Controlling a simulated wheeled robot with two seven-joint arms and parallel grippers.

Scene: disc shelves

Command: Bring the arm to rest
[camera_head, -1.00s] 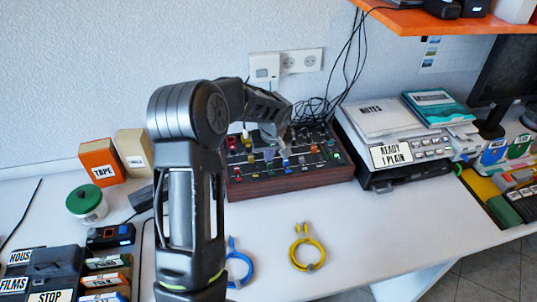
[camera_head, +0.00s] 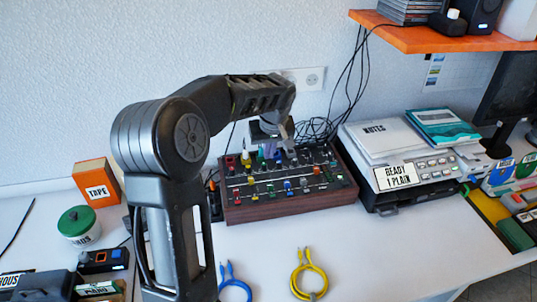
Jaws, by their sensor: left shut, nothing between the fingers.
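My left arm comes up from the lower left and bends over the desk toward the mixer. My left gripper (camera_head: 277,143) is at the end of it, small and partly hidden by the arm's own last links. It is over the back part of the wood-sided mixer (camera_head: 290,207), among or just above its coloured knobs. Its fingers look shut, with nothing seen held. Whether the fingertips touch the mixer cannot be told. My right gripper is not in view.
A printer (camera_head: 385,200) with papers stands right of the mixer. A yellow cable coil (camera_head: 298,283) and a blue one (camera_head: 235,289) lie in front. A tape box (camera_head: 98,182) and green-lidded jar (camera_head: 78,226) stand left. An orange shelf (camera_head: 440,40) overhangs upper right.

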